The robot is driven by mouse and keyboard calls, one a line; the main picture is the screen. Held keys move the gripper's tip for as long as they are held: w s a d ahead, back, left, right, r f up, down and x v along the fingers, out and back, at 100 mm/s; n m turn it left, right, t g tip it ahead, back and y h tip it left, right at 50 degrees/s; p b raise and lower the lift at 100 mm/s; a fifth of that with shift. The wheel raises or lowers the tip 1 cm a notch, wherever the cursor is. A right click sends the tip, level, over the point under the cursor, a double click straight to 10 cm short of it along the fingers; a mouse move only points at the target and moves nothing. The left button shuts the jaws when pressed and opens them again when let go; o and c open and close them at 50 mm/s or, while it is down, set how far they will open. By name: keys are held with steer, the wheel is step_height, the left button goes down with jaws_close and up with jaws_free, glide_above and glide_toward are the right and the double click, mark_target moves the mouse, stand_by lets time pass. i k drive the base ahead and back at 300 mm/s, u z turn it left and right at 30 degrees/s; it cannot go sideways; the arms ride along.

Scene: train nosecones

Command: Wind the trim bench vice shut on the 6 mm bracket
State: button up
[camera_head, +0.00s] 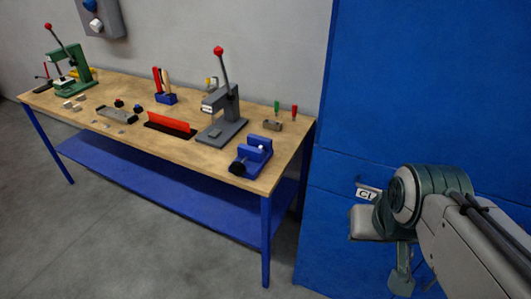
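A small blue bench vice (257,151) stands at the front right corner of the wooden workbench. A dark round knob or handle (237,168) is at its front left end. A small pale spot shows at its top; I cannot tell whether this is a bracket, or how wide the jaws stand. No bracket can be made out for certain. My arm is at the lower right, well apart from the bench. A grey-green part (401,280) hangs below its joint and may be my gripper; its fingers cannot be made out.
The workbench (212,160) has a blue lower shelf (160,190). A red strip (172,123) and green press (72,75) lie further left. A blue wall (420,90) is right. The floor in front is clear.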

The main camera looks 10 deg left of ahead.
mark_target(238, 168)
steer(key=u, duration=0.1)
steer(key=i, duration=0.75)
steer(key=u, duration=0.75)
steer(key=i, duration=0.4)
steer(key=u, duration=0.3)
